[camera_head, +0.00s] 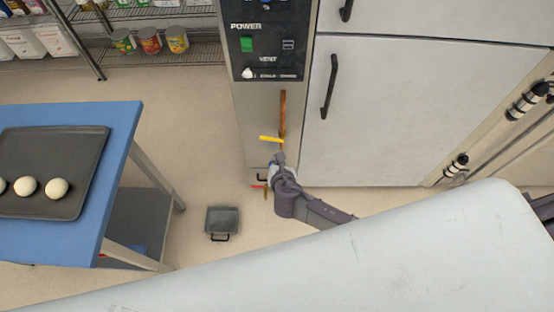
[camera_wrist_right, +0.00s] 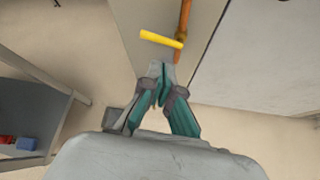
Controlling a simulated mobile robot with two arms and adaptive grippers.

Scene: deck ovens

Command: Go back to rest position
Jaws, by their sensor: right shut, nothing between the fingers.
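My right gripper (camera_head: 280,160) is at the lower front of the oven's control column, just below a yellow valve handle (camera_head: 271,139) on an orange pipe (camera_head: 282,112). In the right wrist view the gripper (camera_wrist_right: 162,70) has its fingertips together, with nothing visible between them. The yellow handle (camera_wrist_right: 161,39) lies beyond the tips and looks apart from them. The handle sits roughly crosswise to the pipe. My left gripper is not in view.
A blue table (camera_head: 120,140) with a dark tray (camera_head: 85,150) of dough balls stands at left. A grey bin (camera_head: 222,222) is on the floor. The oven door (camera_head: 385,110) is at right. A wire shelf (camera_head: 190,50) holds cans. Floor between table and oven is mostly clear.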

